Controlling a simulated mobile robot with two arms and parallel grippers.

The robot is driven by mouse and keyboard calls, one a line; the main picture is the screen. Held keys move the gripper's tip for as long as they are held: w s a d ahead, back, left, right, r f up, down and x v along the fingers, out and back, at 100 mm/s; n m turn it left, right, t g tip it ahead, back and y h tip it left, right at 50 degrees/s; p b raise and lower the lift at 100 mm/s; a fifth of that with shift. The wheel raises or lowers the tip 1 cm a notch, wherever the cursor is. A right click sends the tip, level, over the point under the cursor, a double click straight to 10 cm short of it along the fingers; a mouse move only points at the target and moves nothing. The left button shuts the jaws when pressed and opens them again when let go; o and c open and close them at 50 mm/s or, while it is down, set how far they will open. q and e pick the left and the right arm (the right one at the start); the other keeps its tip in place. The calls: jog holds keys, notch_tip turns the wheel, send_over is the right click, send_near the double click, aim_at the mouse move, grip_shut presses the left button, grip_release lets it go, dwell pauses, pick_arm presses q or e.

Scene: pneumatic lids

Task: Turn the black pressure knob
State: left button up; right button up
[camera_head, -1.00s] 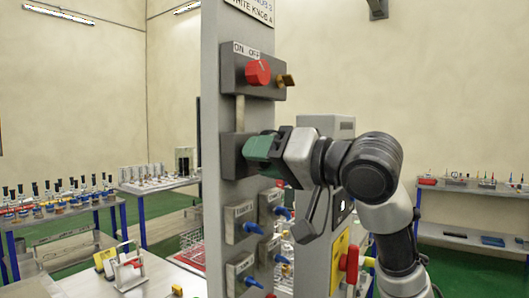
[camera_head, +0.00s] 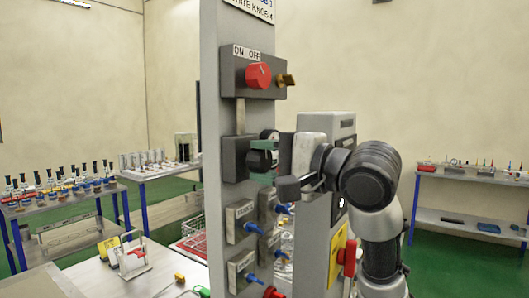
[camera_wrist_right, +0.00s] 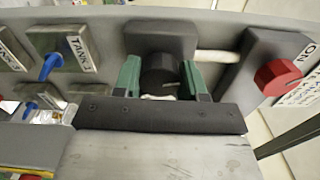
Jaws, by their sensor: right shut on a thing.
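The black pressure knob (camera_wrist_right: 160,75) sticks out from a dark grey box on the tall grey panel (camera_head: 222,110). In the head view the knob (camera_head: 257,160) shows between my right gripper's fingers. My right gripper (camera_wrist_right: 160,80) has its green fingers on either side of the knob and is shut on it. In the head view my right gripper (camera_head: 264,158) reaches the panel from the right. My left gripper is not in view.
Below are boxes with blue valve levers (camera_head: 253,228). A grey cabinet with a yellow plate and red handle (camera_head: 349,258) stands close right. Shelves of parts stand behind.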

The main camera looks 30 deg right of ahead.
jog(key=m+p, duration=0.2)
jog(key=m, duration=0.2)
jog(key=shift+r+p, duration=0.2)
jog(key=shift+p, duration=0.2)
jog(key=shift+f+m+p, duration=0.15)
jog(key=shift+m+p, duration=1.2)
jog(key=shift+m, duration=0.65)
jog(key=o, duration=0.9)
jog(key=shift+s, duration=0.1)
